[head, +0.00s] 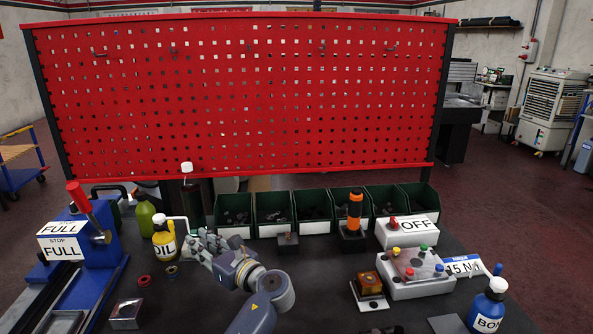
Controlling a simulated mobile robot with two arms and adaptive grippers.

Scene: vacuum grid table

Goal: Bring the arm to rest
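My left gripper (196,246) is over the dark table (215,310), its arm coming up from the bottom middle of the head view. Its grey fingers point left, just right of a yellow bottle (163,245) marked OIL. A narrow gap seems to lie between fingers and bottle. I see nothing held, but the fingers overlap in the picture, so their opening is unclear. My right gripper is not in view.
Green bins (233,215) line the back below a red pegboard (240,95). A blue-framed device (85,245) stands left. An orange-black tool (354,215), a white OFF box (408,230), a button box (415,278) and a blue bottle (487,308) stand right.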

